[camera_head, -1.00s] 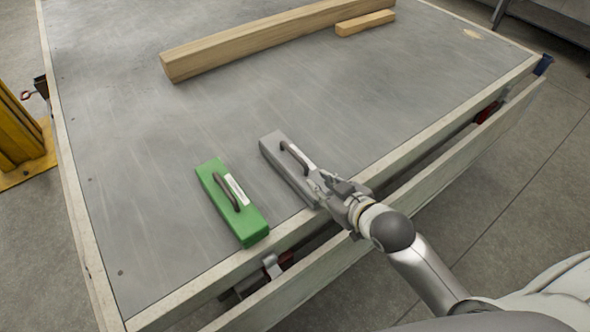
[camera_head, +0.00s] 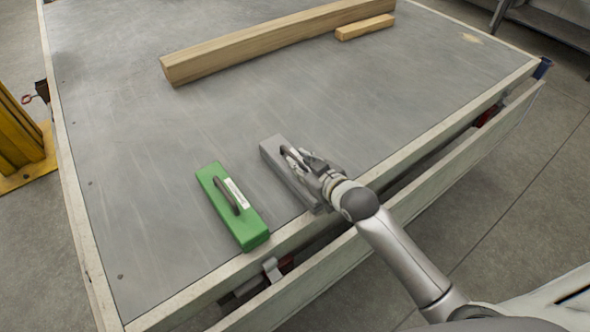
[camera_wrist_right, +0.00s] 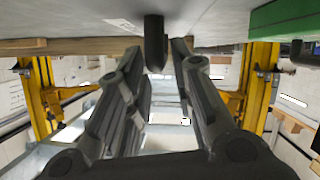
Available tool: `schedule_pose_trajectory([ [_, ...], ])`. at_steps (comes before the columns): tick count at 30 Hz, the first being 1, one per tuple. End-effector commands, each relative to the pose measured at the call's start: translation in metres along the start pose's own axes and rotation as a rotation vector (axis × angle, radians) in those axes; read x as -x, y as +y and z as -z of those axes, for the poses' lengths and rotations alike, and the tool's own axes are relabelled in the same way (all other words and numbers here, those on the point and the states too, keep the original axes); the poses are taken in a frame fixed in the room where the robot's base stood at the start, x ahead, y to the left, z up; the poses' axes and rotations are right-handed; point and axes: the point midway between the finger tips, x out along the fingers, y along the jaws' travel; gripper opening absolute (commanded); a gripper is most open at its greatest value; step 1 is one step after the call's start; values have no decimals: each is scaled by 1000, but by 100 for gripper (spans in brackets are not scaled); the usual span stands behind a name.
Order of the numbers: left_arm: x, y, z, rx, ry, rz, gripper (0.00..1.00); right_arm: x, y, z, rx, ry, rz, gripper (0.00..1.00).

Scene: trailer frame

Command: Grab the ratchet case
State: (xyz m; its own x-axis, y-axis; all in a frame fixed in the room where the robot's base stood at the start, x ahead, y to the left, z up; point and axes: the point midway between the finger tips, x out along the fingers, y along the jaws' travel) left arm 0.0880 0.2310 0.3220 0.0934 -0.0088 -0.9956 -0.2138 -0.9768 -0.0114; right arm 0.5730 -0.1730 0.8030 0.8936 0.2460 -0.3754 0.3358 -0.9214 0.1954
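A grey case (camera_head: 274,150) with a dark handle and a pale label lies flat near the front edge of the trailer bed. A green case (camera_head: 222,205) with a dark handle and a white label lies to its left, a small gap apart. No readable writing shows which is the ratchet case. My right gripper (camera_head: 300,160) is over the grey case at its handle, hiding part of it. In the right wrist view the fingers (camera_wrist_right: 158,85) stand apart, with the dark handle (camera_wrist_right: 154,42) between their tips. The green case shows at the upper right (camera_wrist_right: 285,18). My left gripper is not in view.
A long wooden beam (camera_head: 260,42) and a short wood block (camera_head: 364,28) lie at the back of the grey trailer bed (camera_head: 130,140). A raised pale rim (camera_head: 215,283) runs along the bed's front edge. The bed's middle and left are clear.

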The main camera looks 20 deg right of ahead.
Motion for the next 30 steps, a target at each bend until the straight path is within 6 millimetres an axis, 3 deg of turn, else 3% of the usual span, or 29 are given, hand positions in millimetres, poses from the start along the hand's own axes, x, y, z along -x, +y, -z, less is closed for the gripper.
schedule_pose_trajectory([
  [6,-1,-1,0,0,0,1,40,-19,0,0,-1,1,0,23],
  [14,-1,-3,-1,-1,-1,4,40,-21,0,0,0,0,0,23],
  [19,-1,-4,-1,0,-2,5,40,-20,0,0,0,0,0,1],
  [30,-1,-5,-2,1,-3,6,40,-20,0,-1,0,0,1,0],
])
